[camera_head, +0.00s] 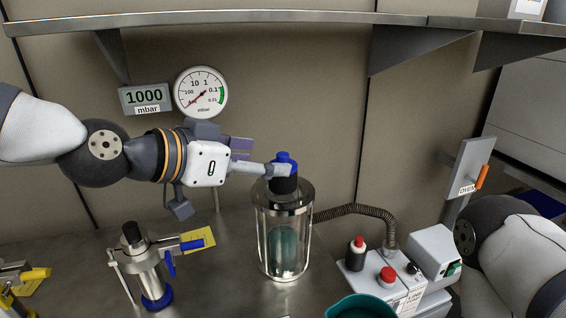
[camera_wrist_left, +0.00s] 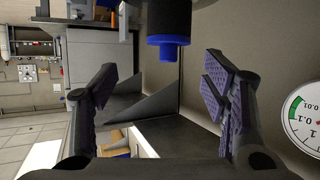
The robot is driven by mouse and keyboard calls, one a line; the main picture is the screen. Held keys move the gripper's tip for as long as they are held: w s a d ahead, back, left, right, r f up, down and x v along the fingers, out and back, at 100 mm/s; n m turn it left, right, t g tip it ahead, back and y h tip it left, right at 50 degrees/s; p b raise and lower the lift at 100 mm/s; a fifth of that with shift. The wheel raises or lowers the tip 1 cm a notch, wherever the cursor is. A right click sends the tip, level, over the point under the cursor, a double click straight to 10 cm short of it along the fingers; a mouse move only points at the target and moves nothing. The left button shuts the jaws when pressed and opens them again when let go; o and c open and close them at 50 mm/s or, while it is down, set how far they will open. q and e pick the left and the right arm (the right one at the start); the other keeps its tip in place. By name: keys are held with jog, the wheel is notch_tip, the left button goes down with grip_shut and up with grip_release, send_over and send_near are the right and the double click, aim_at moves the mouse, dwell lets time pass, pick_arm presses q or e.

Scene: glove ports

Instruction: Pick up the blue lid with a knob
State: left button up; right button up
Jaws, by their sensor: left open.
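The blue lid with a knob (camera_head: 284,158) sits on a dark neck at the top of a clear glass vessel (camera_head: 262,240) with a metal collar. In the left wrist view a blue cap on a dark cylinder (camera_wrist_left: 168,42), which looks like this lid, shows at the top centre, beyond the fingers. My left gripper (camera_head: 214,178) is left of the lid, with fingers spread and nothing held. Its purple-padded fingers also show wide apart in the left wrist view (camera_wrist_left: 158,84). A grey bar (camera_head: 258,169) reaches across to the lid; whether it touches is unclear. My right gripper is out of view.
A metal stand with a blue base (camera_head: 156,296) and yellow tag is at front left. A pump unit (camera_head: 390,286) with a hose (camera_head: 358,211) stands right of the vessel. A gauge (camera_head: 201,92) and display (camera_head: 146,98) are on the back wall. A shelf (camera_head: 270,17) runs above.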

aim_at(278, 157)
pick_arm(q)
jog(key=x, duration=0.4)
jog(key=w+b+x, duration=0.1)
jog(key=x, duration=0.2)
jog(key=shift+a+r, duration=0.1)
jog(key=shift+a, duration=0.2)
jog(key=shift+r, duration=0.1)
jog(key=shift+c, duration=0.4)
jog(key=shift+a, duration=0.1)
jog(key=c, duration=1.2)
